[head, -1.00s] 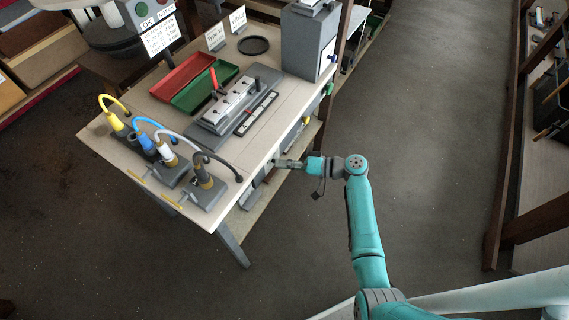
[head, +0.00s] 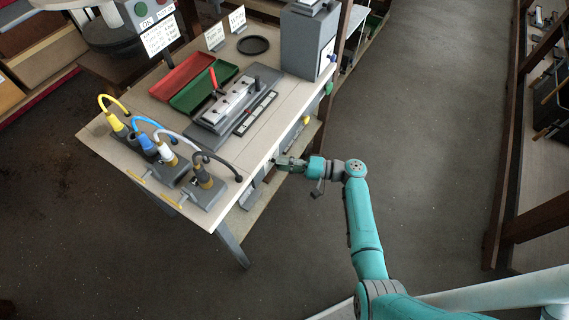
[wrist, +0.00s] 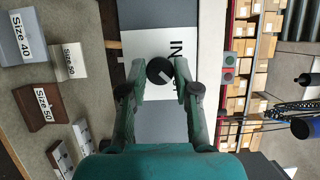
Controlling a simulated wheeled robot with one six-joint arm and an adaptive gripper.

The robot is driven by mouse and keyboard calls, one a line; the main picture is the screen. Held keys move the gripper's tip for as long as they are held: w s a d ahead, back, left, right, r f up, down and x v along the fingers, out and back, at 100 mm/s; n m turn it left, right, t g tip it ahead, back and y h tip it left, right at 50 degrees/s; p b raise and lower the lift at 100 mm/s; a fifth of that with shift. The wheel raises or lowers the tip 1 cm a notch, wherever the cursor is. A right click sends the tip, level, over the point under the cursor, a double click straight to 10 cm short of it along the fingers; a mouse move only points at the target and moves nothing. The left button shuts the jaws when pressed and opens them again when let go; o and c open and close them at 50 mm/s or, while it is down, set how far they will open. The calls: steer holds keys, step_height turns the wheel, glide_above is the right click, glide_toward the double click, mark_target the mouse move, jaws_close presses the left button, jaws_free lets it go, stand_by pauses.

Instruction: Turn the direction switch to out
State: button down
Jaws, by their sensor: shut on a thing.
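The direction switch (wrist: 160,69) shows in the wrist view as a round dark knob with a slanted pale mark on its face. It sits in front of a white label plate (wrist: 140,50) with large letters beginning "IN"; the rest of the label is partly hidden by the knob and fingers. My gripper (head: 280,161) is at the front edge of the bench in the head view. In the wrist view its two fingers are shut on the knob, one on each side. The knob itself is not clear in the head view.
The bench (head: 262,128) carries a red tray (head: 183,74), a green tray (head: 205,88), a grey fixture and several corded tools at its near-left end. A red and a green button (wrist: 229,60) show right of the label in the wrist view. Open floor lies right of the bench.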

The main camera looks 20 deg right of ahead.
steer(key=c, duration=0.9)
jaws_free()
steer(key=shift+o, duration=0.2)
steer(key=v, duration=1.2)
steer(key=shift+f, duration=0.1)
steer(key=shift+a+f, duration=0.1)
